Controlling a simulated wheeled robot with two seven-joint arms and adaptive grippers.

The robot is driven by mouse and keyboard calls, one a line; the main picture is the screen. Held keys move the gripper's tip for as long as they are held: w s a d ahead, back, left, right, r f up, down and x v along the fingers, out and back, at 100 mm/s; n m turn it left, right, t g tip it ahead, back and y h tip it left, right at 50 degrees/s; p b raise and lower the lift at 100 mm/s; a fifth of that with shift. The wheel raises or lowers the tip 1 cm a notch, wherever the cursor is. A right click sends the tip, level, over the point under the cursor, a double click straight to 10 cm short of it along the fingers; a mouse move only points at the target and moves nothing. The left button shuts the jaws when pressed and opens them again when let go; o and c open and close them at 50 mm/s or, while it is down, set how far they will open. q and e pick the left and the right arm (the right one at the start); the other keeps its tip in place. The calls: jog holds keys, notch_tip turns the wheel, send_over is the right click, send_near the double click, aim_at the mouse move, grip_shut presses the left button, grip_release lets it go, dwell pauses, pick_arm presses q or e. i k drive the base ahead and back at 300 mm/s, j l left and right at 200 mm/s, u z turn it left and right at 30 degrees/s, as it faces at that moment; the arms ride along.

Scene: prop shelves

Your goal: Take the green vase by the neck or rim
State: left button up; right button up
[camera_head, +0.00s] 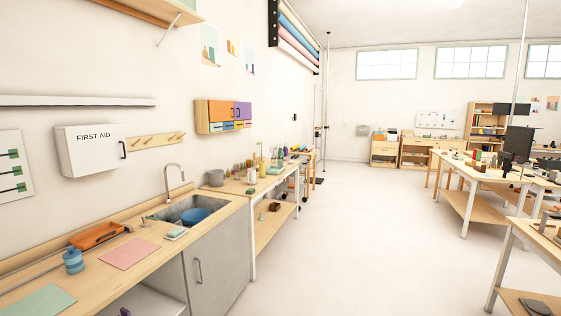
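I cannot make out a green vase for certain. Several small bottles and jars (252,172) stand on the wooden side table (238,187) beyond the sink; some look greenish, but they are too small to tell apart. Neither of my grippers is in view.
A counter with a sink (183,212), a blue bowl (194,216), an orange tray (97,235) and a blue jar (73,261) runs along the left wall. Work tables (468,202) with small items stand at the right. The pale floor (355,240) between is clear.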

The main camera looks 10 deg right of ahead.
aim_at(279, 159)
jog(key=i+l+z, duration=0.3)
jog(key=i, duration=0.15)
jog(key=i+l+z, duration=0.1)
jog(key=i+z, duration=0.25)
jog(key=i, duration=0.15)
jog(key=i+z, duration=0.2)
jog(key=i, duration=3.8)
jog(key=i+l, duration=0.1)
jog(key=i, duration=0.3)
jog(key=i+u, duration=0.15)
jog(key=i, duration=0.25)
